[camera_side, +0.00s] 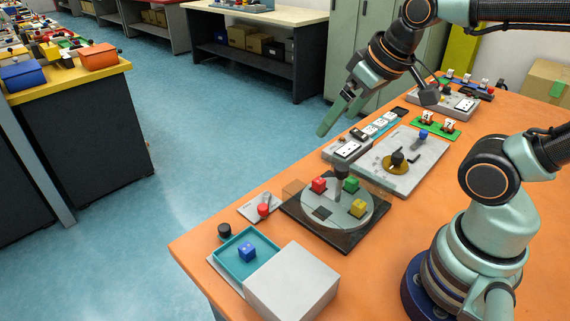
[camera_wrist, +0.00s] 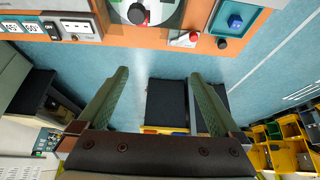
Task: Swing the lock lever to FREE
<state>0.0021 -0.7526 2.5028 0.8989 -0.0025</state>
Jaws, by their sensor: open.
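A small pale plate (camera_side: 252,205) with a red-knobbed lever (camera_side: 264,209) lies near the table's left edge, and I take this for the lock lever. The red knob also shows at the top of the wrist view (camera_wrist: 194,36). Its markings are too small to read. My gripper (camera_side: 342,114) is open and empty, high in the air by the table's far left edge, well away from the lever. In the wrist view the two green fingers (camera_wrist: 158,74) stand apart over the floor.
A turntable (camera_side: 324,211) with red, green and yellow cubes sits beside the lever plate. A teal tray (camera_side: 230,260) with a blue cube (camera_side: 247,252), a white box (camera_side: 292,285) and a black knob (camera_side: 224,231) are nearer. A grey panel (camera_side: 425,155) lies farther back.

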